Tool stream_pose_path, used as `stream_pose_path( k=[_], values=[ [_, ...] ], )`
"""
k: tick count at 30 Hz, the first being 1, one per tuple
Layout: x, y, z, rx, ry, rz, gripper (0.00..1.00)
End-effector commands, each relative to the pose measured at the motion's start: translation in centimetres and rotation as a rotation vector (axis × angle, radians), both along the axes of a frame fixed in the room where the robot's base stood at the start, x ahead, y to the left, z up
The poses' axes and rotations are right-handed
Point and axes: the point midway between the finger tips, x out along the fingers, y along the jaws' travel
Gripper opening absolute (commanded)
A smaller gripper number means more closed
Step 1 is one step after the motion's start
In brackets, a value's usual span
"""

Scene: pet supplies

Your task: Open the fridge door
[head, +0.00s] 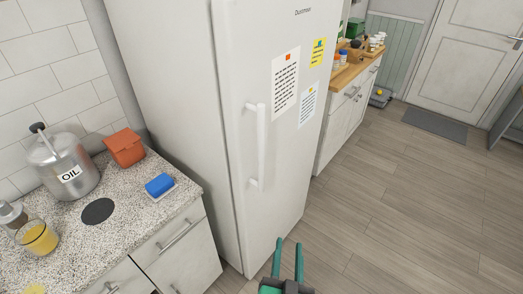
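The tall white fridge (180,100) stands at the centre of the head view. Its door (275,210) faces right and looks shut. A white vertical bar handle (261,148) is on the left part of the door. Notes on paper are stuck to the door above and right of the handle. My gripper (287,250) shows at the bottom edge, low in front of the door and below the handle. Its two green fingers are apart, with nothing between them. It looks clear of the handle.
At left is a speckled counter (135,215) with an oil can (62,165), an orange pot (125,147), a blue sponge (159,185) and a glass (37,237). Beyond the fridge is a wooden-topped cabinet (345,110). The wooden floor (400,200) to the right is clear, up to a grey mat (435,124).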

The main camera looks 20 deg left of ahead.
Motion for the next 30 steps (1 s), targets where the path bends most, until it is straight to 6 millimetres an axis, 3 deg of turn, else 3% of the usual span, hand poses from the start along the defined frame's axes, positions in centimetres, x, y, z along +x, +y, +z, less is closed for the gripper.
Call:
stream_pose_path(
  k=[3,9,18,23,30],
  values=[
    [3.4,1.3,3.4,0.001,-0.041,0.070,0.36],
    [7.3,3.9,9.2,-0.026,-0.099,0.207,0.36],
    [10.0,7.0,16.9,-0.123,-0.180,0.394,0.36],
    [10.2,7.7,18.7,-0.159,-0.198,0.441,0.36],
    [11.4,8.9,19.1,-0.168,-0.201,0.457,0.36]
  ],
)
